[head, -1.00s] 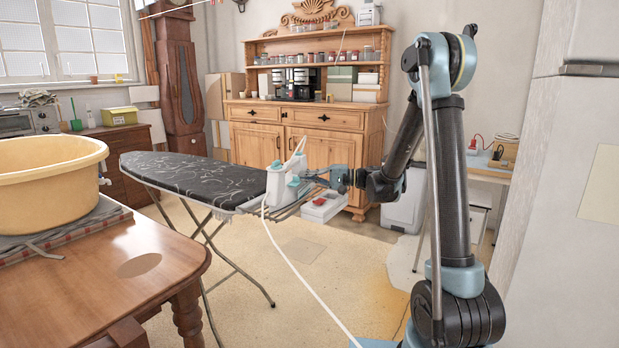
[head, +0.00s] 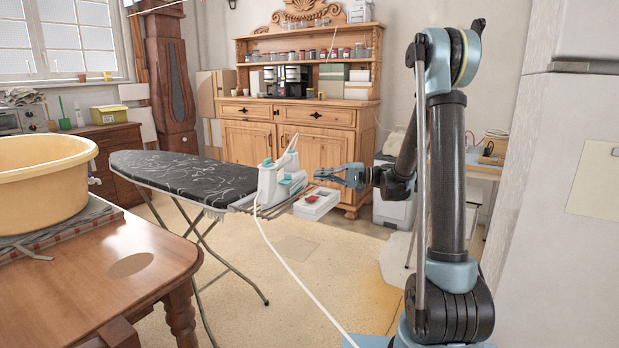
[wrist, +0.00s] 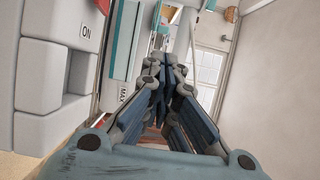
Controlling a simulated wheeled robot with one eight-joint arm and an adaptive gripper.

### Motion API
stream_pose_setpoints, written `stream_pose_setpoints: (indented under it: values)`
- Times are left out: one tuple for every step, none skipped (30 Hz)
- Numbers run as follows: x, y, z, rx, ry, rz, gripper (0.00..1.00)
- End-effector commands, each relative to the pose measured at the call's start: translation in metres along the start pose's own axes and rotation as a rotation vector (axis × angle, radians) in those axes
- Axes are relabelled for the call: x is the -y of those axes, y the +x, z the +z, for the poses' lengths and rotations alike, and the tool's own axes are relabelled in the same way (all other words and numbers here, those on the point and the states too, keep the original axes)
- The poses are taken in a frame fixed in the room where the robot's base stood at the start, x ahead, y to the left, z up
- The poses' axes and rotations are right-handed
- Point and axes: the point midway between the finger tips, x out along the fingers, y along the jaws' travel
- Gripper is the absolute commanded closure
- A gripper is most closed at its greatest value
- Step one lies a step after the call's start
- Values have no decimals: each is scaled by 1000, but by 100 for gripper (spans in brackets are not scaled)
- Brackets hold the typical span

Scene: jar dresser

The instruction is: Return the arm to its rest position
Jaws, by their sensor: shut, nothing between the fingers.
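My gripper (head: 328,174) is at the end of my arm, raised in front of the dresser in the head view. It points left, towards the white and teal iron on the ironing board, with a small gap in the picture. In the wrist view my gripper's fingers (wrist: 160,82) are close together with nothing between them. My arm (head: 447,170) stands up on the right, folds over at the top and comes down to the gripper. The iron (head: 277,184) stands at the right end of the ironing board (head: 190,172).
A wooden table (head: 130,270) with a yellow basin (head: 45,185) is at the front left. The wooden dresser (head: 290,150) with jars stands behind. A white box with red items (head: 316,204) shows beyond the iron.

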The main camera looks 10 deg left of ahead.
Motion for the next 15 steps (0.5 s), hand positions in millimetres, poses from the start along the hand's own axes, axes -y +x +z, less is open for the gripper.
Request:
stream_pose_setpoints:
  values:
    - [0,-8,0,-2,0,0,100]
    - [0,-12,0,-2,0,0,100]
    - [0,-17,-1,-3,0,0,100]
    - [0,-20,-1,-3,0,0,100]
    - [0,-23,0,-1,0,0,100]
    - [0,-26,0,-1,0,0,100]
    - [0,-29,0,-1,0,0,100]
    - [0,-30,0,-2,0,0,100]
    - [0,-33,0,-2,0,0,100]
    - [0,-34,0,-1,0,1,100]
    - [0,-35,0,-1,0,2,100]
    - [0,-35,2,-1,0,7,100]
    - [0,-36,3,-2,0,13,100]
    - [1,-36,5,-4,0,22,100]
    - [1,-36,8,-6,0,39,100]
